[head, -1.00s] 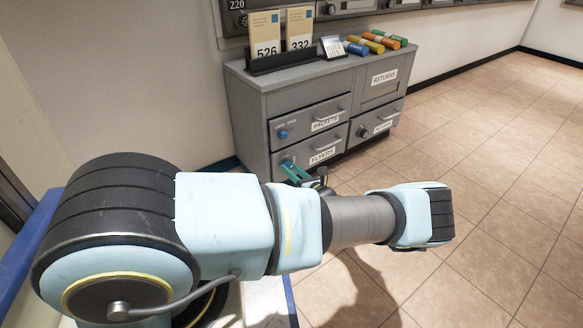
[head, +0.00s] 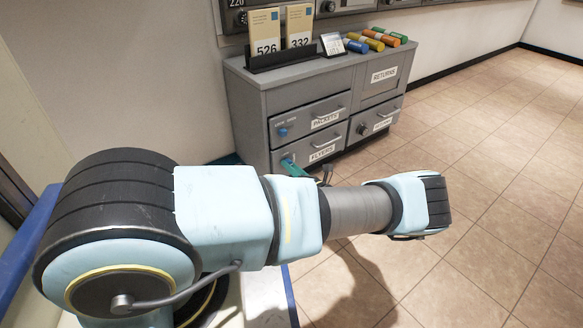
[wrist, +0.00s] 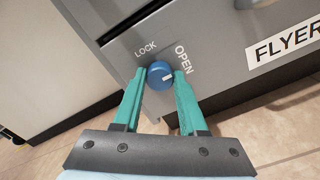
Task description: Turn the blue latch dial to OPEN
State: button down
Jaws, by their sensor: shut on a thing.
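The blue latch dial (wrist: 160,74) sits on the grey FLYERS drawer front in the wrist view. LOCK is printed above it to the left, OPEN to its upper right. A white mark on the dial's right side points right and slightly down, near the lower end of the OPEN word. My gripper (wrist: 160,80) has one teal finger on each side of the dial and is shut on it. In the head view my gripper (head: 293,166) is at the FLYERS drawer's left end, partly hidden by my arm, and the dial there is mostly covered.
A second blue dial (head: 282,132) is on the PACKETS drawer just above. Drawer handles and a dark knob (head: 362,129) stick out to the right. The grey cabinet (head: 262,97) carries a card holder and coloured cylinders on top. The tiled floor (head: 480,190) on the right is clear.

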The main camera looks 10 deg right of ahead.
jog(key=shift+c, duration=2.2)
grip_release()
jog(key=p+v, duration=0.3)
jog(key=v, duration=0.8)
jog(key=shift+w, duration=0.15)
